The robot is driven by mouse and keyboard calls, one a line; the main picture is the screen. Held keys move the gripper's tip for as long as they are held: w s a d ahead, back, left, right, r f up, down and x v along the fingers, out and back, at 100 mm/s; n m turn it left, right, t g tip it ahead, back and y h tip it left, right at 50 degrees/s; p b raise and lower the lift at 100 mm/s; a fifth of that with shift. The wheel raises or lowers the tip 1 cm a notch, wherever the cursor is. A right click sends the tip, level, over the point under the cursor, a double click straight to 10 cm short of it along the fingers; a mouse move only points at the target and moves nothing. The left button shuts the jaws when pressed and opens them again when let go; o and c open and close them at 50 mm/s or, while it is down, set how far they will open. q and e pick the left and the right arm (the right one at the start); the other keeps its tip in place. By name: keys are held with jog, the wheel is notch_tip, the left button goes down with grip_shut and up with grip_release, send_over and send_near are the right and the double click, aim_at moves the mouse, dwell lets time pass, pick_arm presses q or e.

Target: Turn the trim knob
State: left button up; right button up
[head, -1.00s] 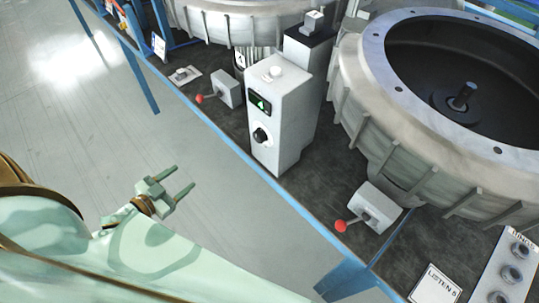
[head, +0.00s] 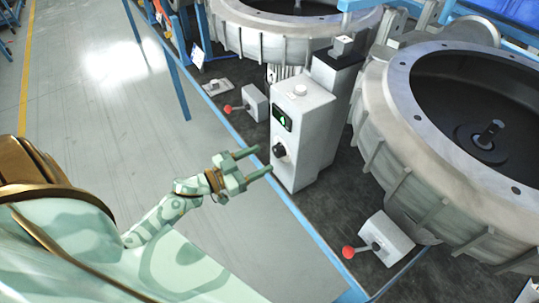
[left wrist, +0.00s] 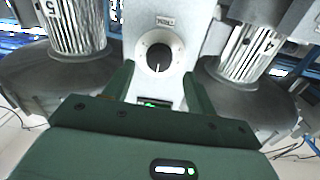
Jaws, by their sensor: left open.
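The trim knob (head: 279,150) is a round black knob on the front of a white control box (head: 303,112), below a small dark display with a green sign (head: 282,118). In the left wrist view the knob (left wrist: 159,57) sits on a pale round dial, with a white pointer line on it and a small label plate beyond. My left gripper (head: 259,162) is open and empty, just in front of the box's front face. In the left wrist view its two fingers (left wrist: 158,88) stand on either side of the knob, apart from it. My right gripper is not in view.
Large round metal blower housings (head: 400,140) stand behind. The blue bench edge (head: 310,235) runs below; the floor at left is clear.

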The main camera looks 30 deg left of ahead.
aim_at(275, 153)
pick_arm(q)
jog(key=x, duration=0.4)
jog(key=c, duration=1)
